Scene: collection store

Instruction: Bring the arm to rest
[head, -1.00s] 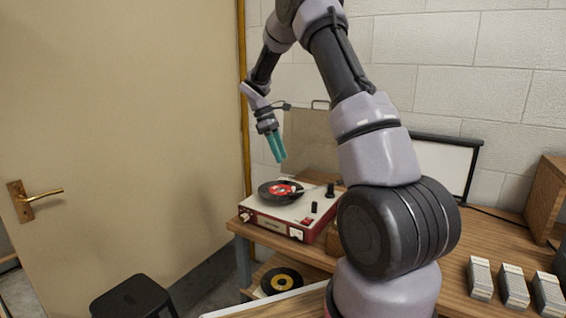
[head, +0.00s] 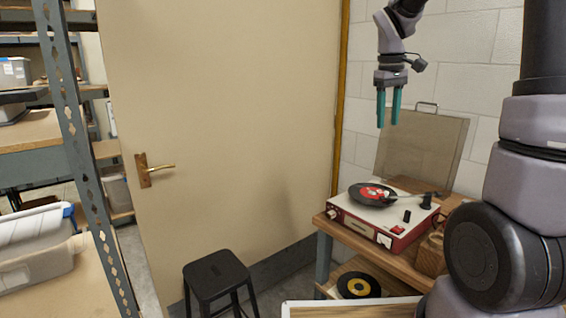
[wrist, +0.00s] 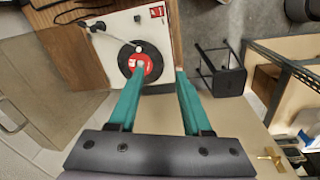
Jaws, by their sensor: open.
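My gripper (head: 389,107) is open and empty, with two teal fingers pointing down. It hangs in the air above and a little behind the record player, in front of the block wall. In the wrist view my gripper (wrist: 160,68) shows its fingers apart with nothing between them. The red and white record player (head: 388,218) stands on a wooden table, its lid raised. A black record with a red label (head: 372,193) lies on it. The record player also shows in the wrist view (wrist: 110,35), below the fingers.
A black stool (head: 217,272) stands before the closed door (head: 230,120). A metal shelf (head: 72,130) with bins is at the left. A record with a yellow label (head: 358,285) lies on the table's lower shelf. A wooden container (head: 430,255) sits beside the player.

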